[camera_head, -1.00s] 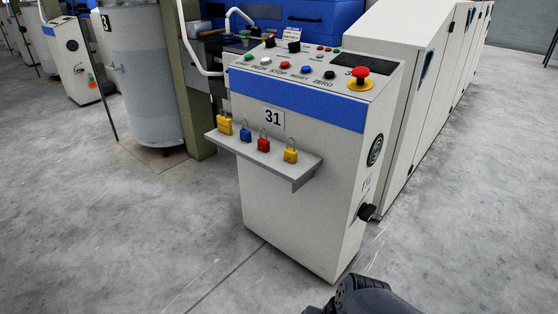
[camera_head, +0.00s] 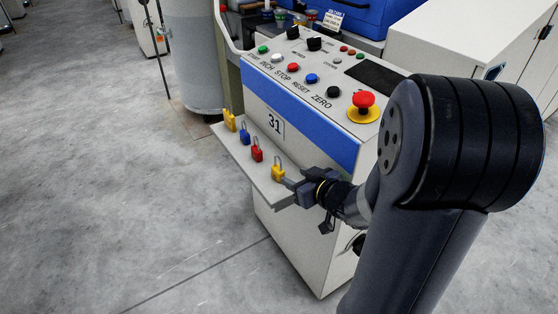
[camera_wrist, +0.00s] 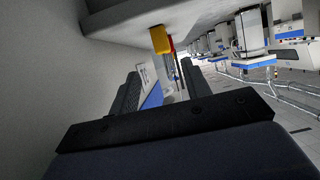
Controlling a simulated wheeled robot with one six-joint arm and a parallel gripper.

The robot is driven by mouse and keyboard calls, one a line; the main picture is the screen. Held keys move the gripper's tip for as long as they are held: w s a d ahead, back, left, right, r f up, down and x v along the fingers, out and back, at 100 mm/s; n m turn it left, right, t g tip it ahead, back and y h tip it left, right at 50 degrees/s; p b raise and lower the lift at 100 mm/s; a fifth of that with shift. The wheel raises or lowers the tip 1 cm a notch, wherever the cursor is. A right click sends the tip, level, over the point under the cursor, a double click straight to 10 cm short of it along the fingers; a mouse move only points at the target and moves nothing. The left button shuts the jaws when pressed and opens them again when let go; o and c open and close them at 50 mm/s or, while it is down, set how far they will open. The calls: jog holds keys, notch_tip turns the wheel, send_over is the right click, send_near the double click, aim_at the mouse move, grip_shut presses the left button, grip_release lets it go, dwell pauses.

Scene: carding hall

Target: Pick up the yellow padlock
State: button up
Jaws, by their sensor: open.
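Two yellow padlocks stand on the small shelf (camera_head: 262,183) of machine 31. One (camera_head: 278,172) is at the shelf's near right end, its shackle up. The other (camera_head: 230,121) is at the far left end. My gripper (camera_head: 290,184) is open, just right of the near yellow padlock in the head view. In the wrist view that padlock (camera_wrist: 159,40) shows ahead of my open fingers (camera_wrist: 160,82), toward the upper side of the gap. I cannot tell whether a finger touches it.
A red padlock (camera_head: 257,153) and a blue padlock (camera_head: 244,136) stand between the yellow ones. The machine's front panel (camera_head: 276,122) rises right behind the shelf. A red stop button (camera_head: 363,101) tops the console. The floor to the left is clear.

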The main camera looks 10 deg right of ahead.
aim_at(282, 172)
jog(key=b+x, duration=0.1)
jog(key=x, duration=0.2)
jog(key=b+x, duration=0.1)
jog(key=x, duration=0.1)
jog(key=shift+w+a, duration=0.35)
jog(key=b+x, duration=0.2)
jog(key=x, duration=0.2)
jog(key=shift+a+f, duration=0.1)
jog(key=shift+f, duration=0.1)
jog(key=shift+w+a+f+b, duration=0.1)
jog(key=shift+w+a+b, duration=0.05)
jog(key=shift+w+b, duration=0.3)
jog(key=shift+c, duration=0.5)
grip_shut()
